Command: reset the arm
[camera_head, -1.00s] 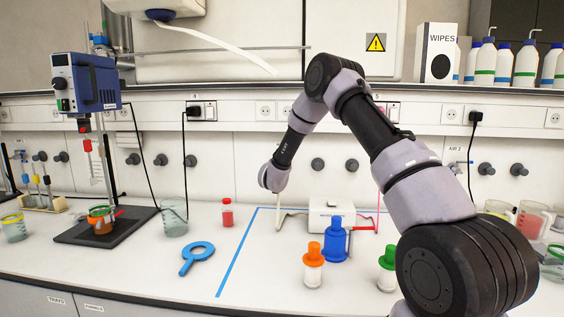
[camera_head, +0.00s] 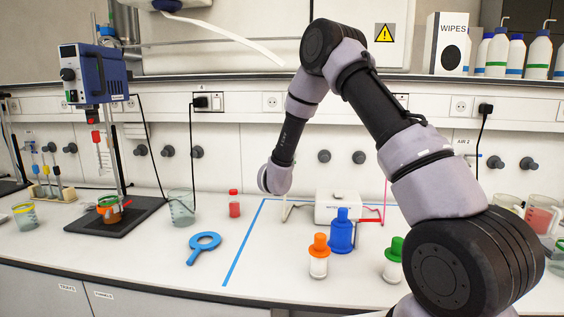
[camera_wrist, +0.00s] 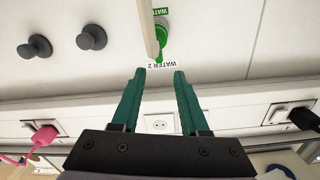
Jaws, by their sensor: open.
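My arm reaches over the bench from the right, bent at a raised elbow, and its wrist (camera_head: 275,178) hangs in front of the back wall panel. In the head view the fingers are hidden behind the wrist. In the wrist view my gripper (camera_wrist: 160,73) is open, with two green fingers apart and nothing held between them. Beyond the fingertips are a "WATER 2" label (camera_wrist: 148,64), a green tap knob (camera_wrist: 162,40) and a pale spout. I cannot tell whether the fingers touch the spout.
A white box (camera_head: 336,207), blue bottle (camera_head: 341,233), orange-capped jar (camera_head: 318,262) and green-capped jar (camera_head: 393,263) stand below the arm. A blue ring tool (camera_head: 204,247), red bottle (camera_head: 234,205) and beaker (camera_head: 181,207) are left. The front middle bench is clear.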

